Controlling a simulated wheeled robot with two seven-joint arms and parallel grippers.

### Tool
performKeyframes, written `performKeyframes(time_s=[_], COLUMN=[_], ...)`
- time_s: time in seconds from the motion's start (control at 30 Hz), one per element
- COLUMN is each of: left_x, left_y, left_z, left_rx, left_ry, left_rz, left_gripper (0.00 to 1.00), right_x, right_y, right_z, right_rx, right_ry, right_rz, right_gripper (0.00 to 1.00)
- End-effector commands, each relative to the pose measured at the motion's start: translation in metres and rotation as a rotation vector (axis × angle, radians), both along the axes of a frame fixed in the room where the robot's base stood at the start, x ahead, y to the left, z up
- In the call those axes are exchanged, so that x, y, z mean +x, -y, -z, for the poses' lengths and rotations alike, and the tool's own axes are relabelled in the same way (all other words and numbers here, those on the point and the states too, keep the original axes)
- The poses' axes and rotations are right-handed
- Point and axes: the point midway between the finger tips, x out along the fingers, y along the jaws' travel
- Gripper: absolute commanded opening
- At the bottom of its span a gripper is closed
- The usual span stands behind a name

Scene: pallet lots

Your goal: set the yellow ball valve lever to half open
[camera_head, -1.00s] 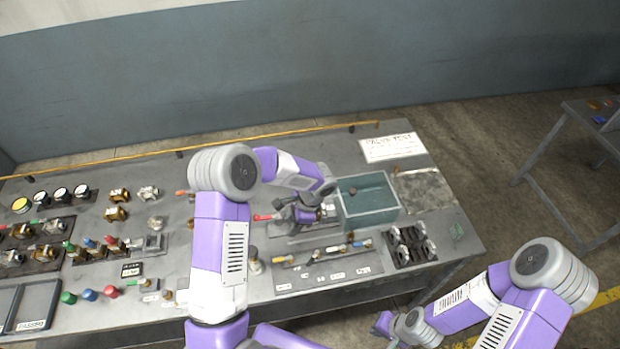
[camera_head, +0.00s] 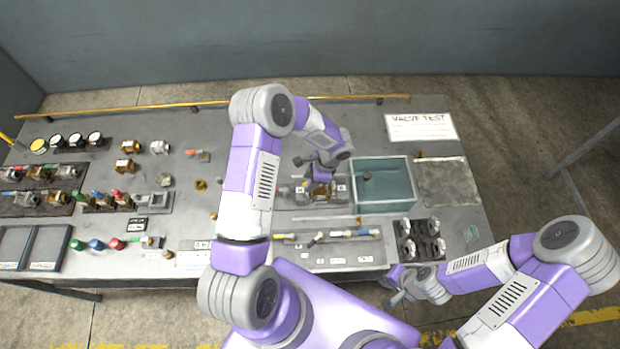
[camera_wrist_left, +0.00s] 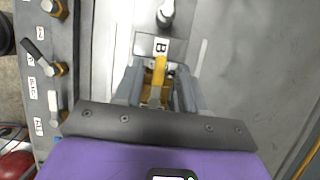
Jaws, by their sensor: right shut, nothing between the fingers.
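The yellow lever (camera_wrist_left: 159,68) stands on a brass valve body (camera_wrist_left: 146,90), between the fingers of my left gripper in the left wrist view. My left gripper (camera_wrist_left: 157,92) looks open, with one finger on each side of the valve; I cannot tell whether either finger touches it. In the head view my left gripper (camera_head: 321,170) is over the test fixture, and the brass valve (camera_head: 320,191) shows just below it. My right gripper (camera_head: 392,297) is shut and empty, off the table's front edge.
A teal water tank (camera_head: 381,204) stands right of the fixture. A label B (camera_wrist_left: 162,46) sits beyond the lever. Valves and gauges fill the table's left side.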

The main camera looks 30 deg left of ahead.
Motion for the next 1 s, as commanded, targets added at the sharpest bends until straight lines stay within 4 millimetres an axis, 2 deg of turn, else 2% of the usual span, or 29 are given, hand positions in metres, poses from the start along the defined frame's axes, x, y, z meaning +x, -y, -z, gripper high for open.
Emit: performKeyframes(time_s=[0.33, 0.6, 1.0], left_x=[-0.0007, -0.0008, -0.0015], left_y=[-0.0016, -0.0014, -0.0006], left_z=[0.0045, 0.0042, 0.0047], left_rx=[0.0, 0.0, 0.0], left_ry=[0.001, 0.001, 0.002], left_rz=[0.0, 0.0, -0.035], left_gripper=[0.38, 0.0, 0.0], right_x=[-0.0002, -0.0002, -0.0001], right_y=[-0.0001, -0.0001, 0.0], right_z=[-0.0005, -0.0005, 0.0037], right_rx=[0.0, 0.0, 0.0], right_ry=[0.0, 0.0, 0.0], right_rz=[0.0, 0.0, 0.0], right_gripper=[0.0, 0.0, 0.0])
